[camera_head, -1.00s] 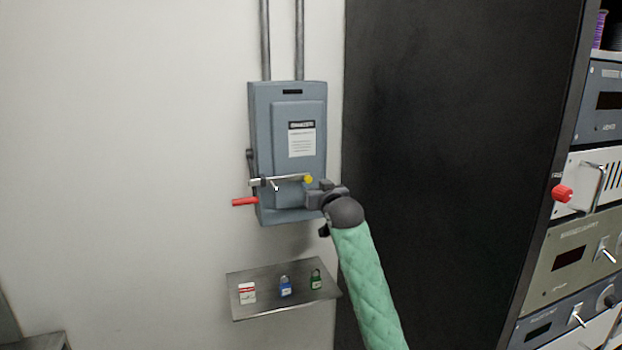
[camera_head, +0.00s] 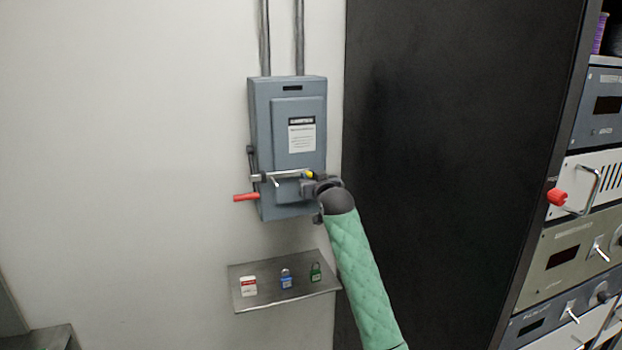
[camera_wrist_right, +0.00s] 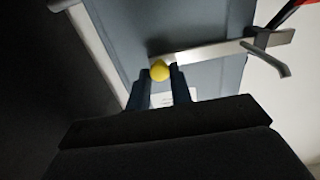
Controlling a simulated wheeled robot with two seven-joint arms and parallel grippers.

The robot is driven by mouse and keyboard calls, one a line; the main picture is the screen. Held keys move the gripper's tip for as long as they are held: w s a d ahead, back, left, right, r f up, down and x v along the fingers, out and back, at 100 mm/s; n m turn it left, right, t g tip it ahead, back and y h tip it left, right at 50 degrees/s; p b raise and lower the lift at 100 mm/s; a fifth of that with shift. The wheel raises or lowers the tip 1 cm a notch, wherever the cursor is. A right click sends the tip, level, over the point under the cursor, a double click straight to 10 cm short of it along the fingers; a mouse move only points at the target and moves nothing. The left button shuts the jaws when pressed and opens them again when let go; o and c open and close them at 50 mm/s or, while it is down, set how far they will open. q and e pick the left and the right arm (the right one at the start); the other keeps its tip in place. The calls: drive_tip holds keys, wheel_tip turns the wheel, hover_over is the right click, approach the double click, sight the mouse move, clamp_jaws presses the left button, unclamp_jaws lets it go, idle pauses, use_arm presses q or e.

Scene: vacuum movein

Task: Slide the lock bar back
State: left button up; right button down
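The lock bar (camera_head: 288,174) is a thin metal bar lying level across the lower front of a grey-blue switch box (camera_head: 259,120). A yellow knob (camera_head: 309,174) sits at its right end, and a small metal handle (camera_head: 275,182) sticks out near its left end. My right gripper (camera_head: 308,183) is at the knob end of the bar. In the right wrist view, the right gripper's fingers (camera_wrist_right: 160,78) stand apart, one on each side of the yellow knob (camera_wrist_right: 159,70); I see no clear contact. The bar (camera_wrist_right: 215,52) runs off beyond them. My left gripper is not in view.
A red lever (camera_head: 246,197) sticks out at the box's lower left. Below, a metal shelf (camera_head: 262,302) holds a red-and-white tag (camera_head: 248,286), a blue padlock (camera_head: 286,281) and a green padlock (camera_head: 315,273). A black cabinet side (camera_head: 440,150) stands close on the right.

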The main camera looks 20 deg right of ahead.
drive_tip(key=shift+d, duration=0.1)
drive_tip(key=d+b, duration=0.1)
drive_tip(key=d, duration=0.2)
idle(0.3)
drive_tip(key=c, duration=1.4)
unclamp_jaws()
drive_tip(key=shift+d, duration=0.1)
drive_tip(key=shift+o, duration=0.6)
drive_tip(key=shift+d, duration=0.2)
drive_tip(key=shift+a, duration=0.15)
